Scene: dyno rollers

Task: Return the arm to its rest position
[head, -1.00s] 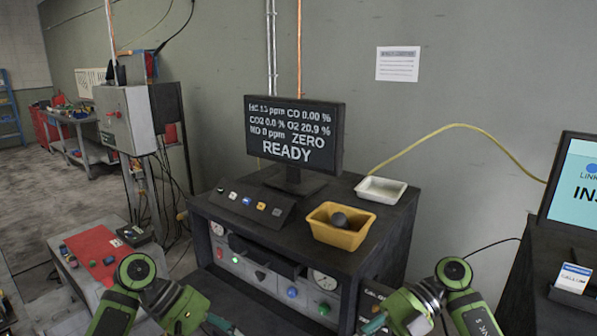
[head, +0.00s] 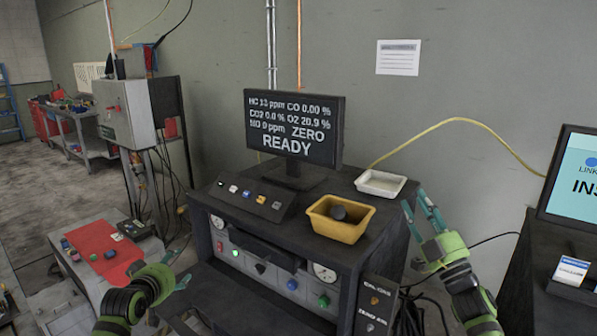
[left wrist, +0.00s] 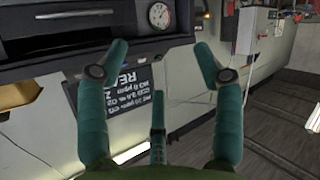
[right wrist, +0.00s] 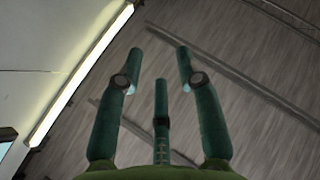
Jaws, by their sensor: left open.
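My left gripper (head: 182,270) is low at the left in the head view, in front of the analyser bench and beside the side table. In the left wrist view its fingers (left wrist: 160,62) are spread wide with nothing between them. My right gripper (head: 420,212) is raised at the right, fingers pointing up, in the gap between the bench and the right-hand desk. In the right wrist view its fingers (right wrist: 159,58) are apart and empty, with the ceiling behind them. Neither gripper appears to touch anything.
The dark bench (head: 330,255) carries a monitor (head: 293,128), a button panel (head: 252,197), a yellow bin (head: 337,226) holding a dark round object, and a white tray (head: 381,183). A red mat (head: 88,262) lies on the side table. A yellow hose (head: 455,122) hangs along the wall.

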